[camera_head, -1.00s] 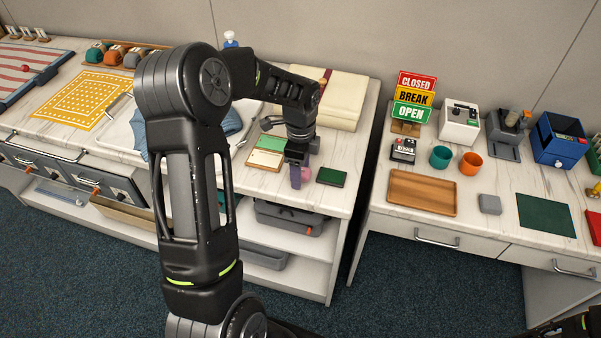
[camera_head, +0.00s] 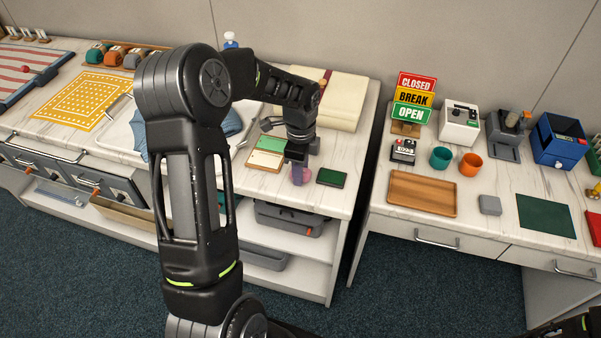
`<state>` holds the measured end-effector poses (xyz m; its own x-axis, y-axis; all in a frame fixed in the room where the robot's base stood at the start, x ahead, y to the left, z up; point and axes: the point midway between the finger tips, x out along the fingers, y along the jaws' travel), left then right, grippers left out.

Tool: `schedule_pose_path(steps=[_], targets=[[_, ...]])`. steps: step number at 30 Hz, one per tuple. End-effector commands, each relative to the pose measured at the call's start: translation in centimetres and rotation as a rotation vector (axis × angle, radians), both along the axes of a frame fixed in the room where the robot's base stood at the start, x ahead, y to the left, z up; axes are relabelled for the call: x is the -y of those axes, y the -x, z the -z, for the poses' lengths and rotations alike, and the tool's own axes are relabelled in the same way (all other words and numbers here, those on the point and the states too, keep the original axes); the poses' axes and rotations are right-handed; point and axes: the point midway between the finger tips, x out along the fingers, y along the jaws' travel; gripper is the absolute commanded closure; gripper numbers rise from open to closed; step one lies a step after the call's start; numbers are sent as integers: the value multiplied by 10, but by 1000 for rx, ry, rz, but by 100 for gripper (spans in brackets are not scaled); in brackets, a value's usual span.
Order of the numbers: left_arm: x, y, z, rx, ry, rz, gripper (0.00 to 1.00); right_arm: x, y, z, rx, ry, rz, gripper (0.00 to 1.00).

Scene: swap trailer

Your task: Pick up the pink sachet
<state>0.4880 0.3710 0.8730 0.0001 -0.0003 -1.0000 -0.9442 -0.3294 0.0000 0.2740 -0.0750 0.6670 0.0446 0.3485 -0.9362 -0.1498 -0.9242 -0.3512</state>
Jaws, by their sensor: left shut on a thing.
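The pink sachet (camera_head: 309,176) is small and sits near the front of the middle counter. It is partly hidden by my left gripper (camera_head: 299,177). My left gripper points down at the counter and is shut on the pink sachet, with its purplish fingers at the sachet's left side. I cannot tell whether the sachet still touches the counter. My right gripper is not in view; only a dark part of my arm shows at the lower right corner.
A board with green and cream panels (camera_head: 265,154) lies to the left. A cream folded item (camera_head: 345,100) is behind. A gap separates this counter from the right desk, which holds a wooden tray (camera_head: 422,193).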

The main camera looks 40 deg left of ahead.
Motion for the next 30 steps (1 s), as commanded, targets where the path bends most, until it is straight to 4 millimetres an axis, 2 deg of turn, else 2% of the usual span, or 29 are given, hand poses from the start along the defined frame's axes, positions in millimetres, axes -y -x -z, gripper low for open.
schedule_pose_path(steps=[5,8,21,24,30], targets=[[0,-1,-4,2,-1,0,100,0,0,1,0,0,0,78],[0,-1,-13,3,-1,-1,100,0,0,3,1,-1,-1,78],[0,-1,-90,3,-1,0,100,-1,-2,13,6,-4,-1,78],[0,0,-98,1,0,0,100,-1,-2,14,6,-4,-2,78],[0,0,-101,0,0,0,100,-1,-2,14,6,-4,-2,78]])
